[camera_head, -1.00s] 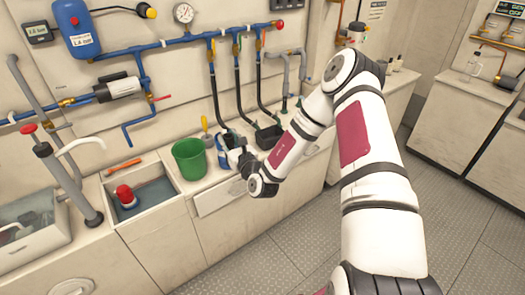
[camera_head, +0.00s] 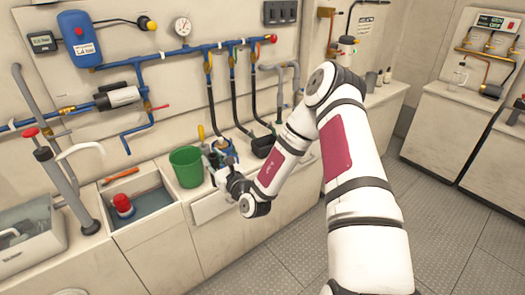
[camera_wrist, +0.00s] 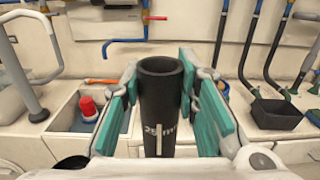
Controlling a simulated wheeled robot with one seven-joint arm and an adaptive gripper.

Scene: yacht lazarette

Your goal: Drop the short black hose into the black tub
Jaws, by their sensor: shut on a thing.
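The short black hose (camera_wrist: 160,100) stands upright between the teal-padded fingers of my gripper (camera_wrist: 162,118) in the wrist view. The gripper is shut on it, with its open round top facing up and white print on its side. The black tub (camera_wrist: 276,115) is on the counter to the right of the hose, apart from it. In the head view, my gripper (camera_head: 222,156) is over the counter between the green bucket and the black tub (camera_head: 262,146). The hose is mostly hidden there by my wrist and fingers.
A green bucket (camera_head: 186,168) stands just left of my gripper. Left of it is a sink basin (camera_head: 150,198) holding a red-topped object (camera_head: 123,205). Black hoses (camera_head: 253,100) hang from the blue wall pipe near the tub. An orange tool (camera_head: 121,175) lies behind the basin.

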